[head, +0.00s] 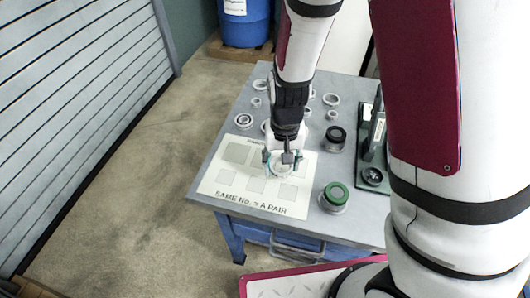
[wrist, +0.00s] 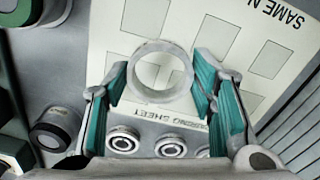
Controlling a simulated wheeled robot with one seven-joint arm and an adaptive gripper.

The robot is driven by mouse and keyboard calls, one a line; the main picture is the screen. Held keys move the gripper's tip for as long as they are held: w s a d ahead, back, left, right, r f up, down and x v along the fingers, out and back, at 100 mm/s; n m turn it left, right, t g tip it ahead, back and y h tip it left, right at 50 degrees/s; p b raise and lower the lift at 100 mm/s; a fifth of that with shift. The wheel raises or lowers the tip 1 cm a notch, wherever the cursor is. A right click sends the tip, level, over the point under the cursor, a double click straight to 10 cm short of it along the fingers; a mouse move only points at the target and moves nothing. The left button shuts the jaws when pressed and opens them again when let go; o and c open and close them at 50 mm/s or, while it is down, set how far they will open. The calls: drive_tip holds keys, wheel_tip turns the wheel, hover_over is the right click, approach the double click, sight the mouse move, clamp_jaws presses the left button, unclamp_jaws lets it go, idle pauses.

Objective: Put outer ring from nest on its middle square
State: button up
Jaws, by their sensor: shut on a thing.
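The outer ring (wrist: 161,72), a pale grey metal ring, is between the teal fingers of my gripper (wrist: 160,85), which is shut on it. In the head view my gripper (head: 282,158) and the ring (head: 281,171) are over the white sheet (head: 215,190). The sheet carries several grey squares, with a middle square (head: 256,184) in the row near its lettered front edge. In the wrist view this middle square (wrist: 217,38) shows clear, up and right of the ring. I cannot tell whether the ring touches the sheet. The nest is not identifiable.
Several loose rings (head: 244,120) stand on the grey table behind the sheet. A green-topped part (head: 334,196) and a black-topped part (head: 335,138) stand to the right. A dark green fixture (head: 373,150) is farther right. The sheet's front is clear of objects.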

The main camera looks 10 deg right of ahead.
drive_tip(key=w+a, duration=0.1)
drive_tip(key=w, duration=0.1)
drive_tip(key=w+a, duration=0.1)
drive_tip(key=w, duration=0.1)
drive_tip(key=w+a, duration=0.1)
drive_tip(key=w, duration=0.2)
drive_tip(key=shift+a+f, duration=0.2)
drive_tip(key=shift+f, duration=0.2)
drive_tip(key=shift+f+p, duration=0.4)
drive_tip(key=shift+f, duration=1.35)
drive_tip(key=shift+f, duration=0.1)
drive_tip(key=o, duration=1.2)
drive_tip(key=shift+o, duration=0.2)
